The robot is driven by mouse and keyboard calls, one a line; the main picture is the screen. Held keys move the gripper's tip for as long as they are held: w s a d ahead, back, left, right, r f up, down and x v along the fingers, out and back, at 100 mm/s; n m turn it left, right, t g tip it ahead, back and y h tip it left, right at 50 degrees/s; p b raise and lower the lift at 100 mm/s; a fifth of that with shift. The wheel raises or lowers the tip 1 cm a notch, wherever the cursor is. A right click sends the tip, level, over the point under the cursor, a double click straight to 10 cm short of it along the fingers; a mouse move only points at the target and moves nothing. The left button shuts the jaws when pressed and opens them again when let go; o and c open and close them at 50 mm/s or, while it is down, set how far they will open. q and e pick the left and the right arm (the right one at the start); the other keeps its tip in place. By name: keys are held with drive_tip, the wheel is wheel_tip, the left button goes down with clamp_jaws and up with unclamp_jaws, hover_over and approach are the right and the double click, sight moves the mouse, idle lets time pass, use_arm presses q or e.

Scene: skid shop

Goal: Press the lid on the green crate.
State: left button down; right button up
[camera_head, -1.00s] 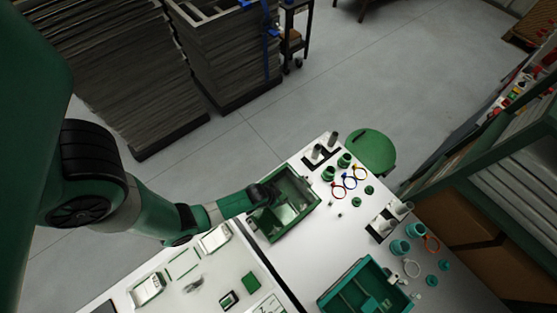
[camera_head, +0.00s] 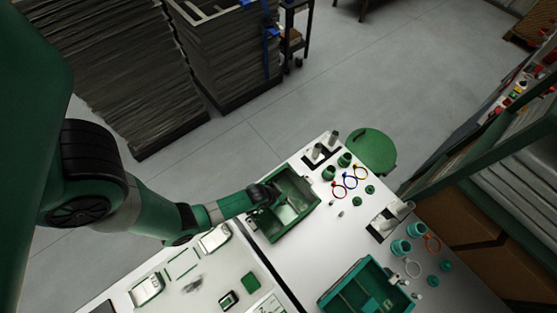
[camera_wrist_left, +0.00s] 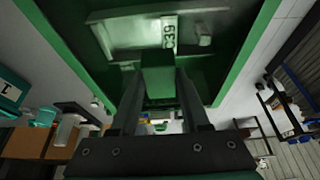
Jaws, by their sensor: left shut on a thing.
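The green crate (camera_head: 298,222) stands on the white table, below the centre of the head view. A label with printed digits shows through or on the panel. I cannot tell whether the lid is fully seated. My right gripper is out of view.
A second green crate (camera_head: 325,298) stands open at the front right. Small green cups, coloured rings and grey cylinders (camera_head: 333,138) lie along the table's right side. A green round stool (camera_head: 371,152) stands beyond the table edge. Trays and small parts lie front left.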

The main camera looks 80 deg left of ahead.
use_arm(q)
drive_tip(key=shift+f, duration=0.15)
drive_tip(key=shift+c, duration=1.5)
unclamp_jaws()
drive_tip(key=shift+o, duration=0.3)
drive_tip(key=shift+o, duration=1.2)
wheel_tip(320, 180, up, 8)
drive_tip(key=p, duration=0.8)
